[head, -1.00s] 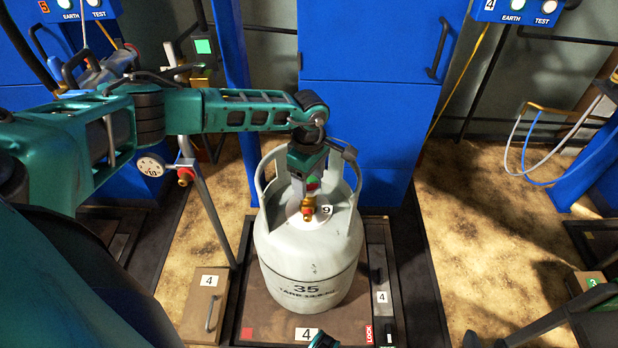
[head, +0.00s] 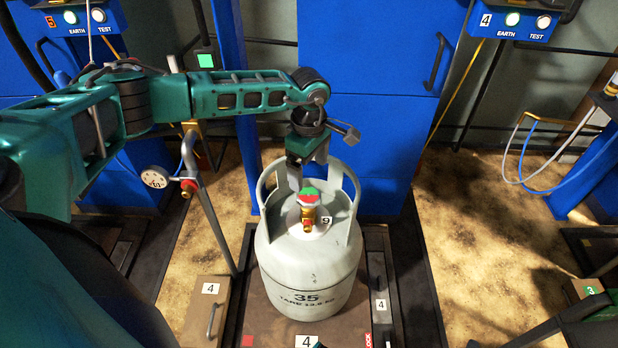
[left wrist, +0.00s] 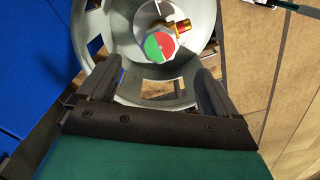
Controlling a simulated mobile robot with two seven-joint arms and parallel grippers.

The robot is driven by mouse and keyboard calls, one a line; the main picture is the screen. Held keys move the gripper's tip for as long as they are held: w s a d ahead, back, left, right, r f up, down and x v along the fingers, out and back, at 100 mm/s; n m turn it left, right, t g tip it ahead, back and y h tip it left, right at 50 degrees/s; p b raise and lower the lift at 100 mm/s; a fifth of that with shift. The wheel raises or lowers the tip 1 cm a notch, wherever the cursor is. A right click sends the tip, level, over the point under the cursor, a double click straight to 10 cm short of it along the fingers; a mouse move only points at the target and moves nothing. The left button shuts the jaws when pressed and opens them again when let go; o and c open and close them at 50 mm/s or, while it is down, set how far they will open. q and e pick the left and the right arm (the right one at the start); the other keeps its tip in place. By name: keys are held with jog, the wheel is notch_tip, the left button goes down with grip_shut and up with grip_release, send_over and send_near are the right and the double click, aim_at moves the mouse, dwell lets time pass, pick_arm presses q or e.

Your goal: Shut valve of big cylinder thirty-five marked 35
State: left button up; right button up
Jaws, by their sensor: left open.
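The big grey cylinder (head: 308,262) marked 35 stands upright on a brown scale platform (head: 262,318). Its valve (head: 309,203) has a brass body and a knob with a red and green top, inside the collar ring. The knob (left wrist: 160,45) also shows in the left wrist view, ahead of the fingers, with green on the left and red on the right. My left gripper (head: 302,180) is above the collar, just behind the valve. In the left wrist view the left gripper (left wrist: 155,88) is open and empty, its fingers spread wide and apart from the knob. My right gripper is not visible.
A blue cabinet (head: 368,45) stands close behind the cylinder. The collar (head: 352,185) surrounds the valve with uprights and openings. A hose (head: 515,150) hangs at the right, away from the cylinder.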

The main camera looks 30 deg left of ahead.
pick_arm(q)
jog(key=shift+r+p, duration=0.4)
jog(key=shift+r, duration=2)
